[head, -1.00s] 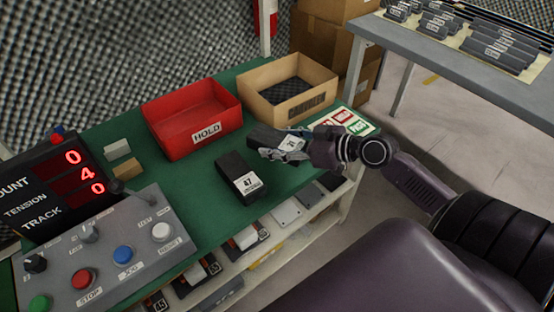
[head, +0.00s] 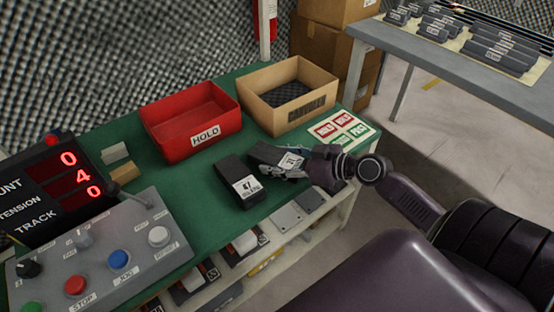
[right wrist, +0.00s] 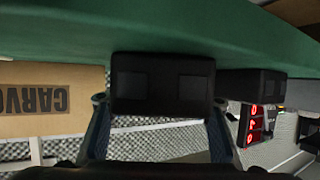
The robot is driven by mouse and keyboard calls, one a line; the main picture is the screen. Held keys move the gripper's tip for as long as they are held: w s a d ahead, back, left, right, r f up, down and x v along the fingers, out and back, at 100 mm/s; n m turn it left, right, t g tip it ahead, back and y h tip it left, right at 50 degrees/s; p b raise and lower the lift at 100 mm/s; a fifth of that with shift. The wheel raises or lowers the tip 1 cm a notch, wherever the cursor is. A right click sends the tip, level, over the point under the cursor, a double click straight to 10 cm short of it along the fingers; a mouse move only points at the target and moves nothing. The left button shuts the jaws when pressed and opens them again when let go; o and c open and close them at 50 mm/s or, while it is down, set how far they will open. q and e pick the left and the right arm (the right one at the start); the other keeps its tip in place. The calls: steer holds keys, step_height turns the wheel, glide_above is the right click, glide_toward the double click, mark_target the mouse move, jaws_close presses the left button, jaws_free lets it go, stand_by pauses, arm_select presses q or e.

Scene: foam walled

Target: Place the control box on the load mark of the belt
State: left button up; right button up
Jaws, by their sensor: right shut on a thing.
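My right gripper (head: 284,167) is shut on a dark control box (head: 264,152) with a white label, above or at the near right part of the green bench. In the right wrist view the held box (right wrist: 162,84) sits between the two fingers. I cannot tell whether it touches the bench top. A second dark box (head: 229,170) with a white label lies just left of it; it also shows in the right wrist view (right wrist: 245,83). No belt or load mark can be made out. My left gripper is not in view.
A red HOLD bin (head: 190,108) and a tan carton (head: 300,119) stand behind on the bench (head: 165,190). A card with red and green labels (head: 343,129) lies at right. A button console (head: 105,250) and red-digit display (head: 50,190) stand at left. A shelf below holds several parts.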

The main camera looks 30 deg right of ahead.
steer(key=o, duration=1.4)
steer(key=shift+o, duration=0.2)
steer(key=shift+r, duration=0.1)
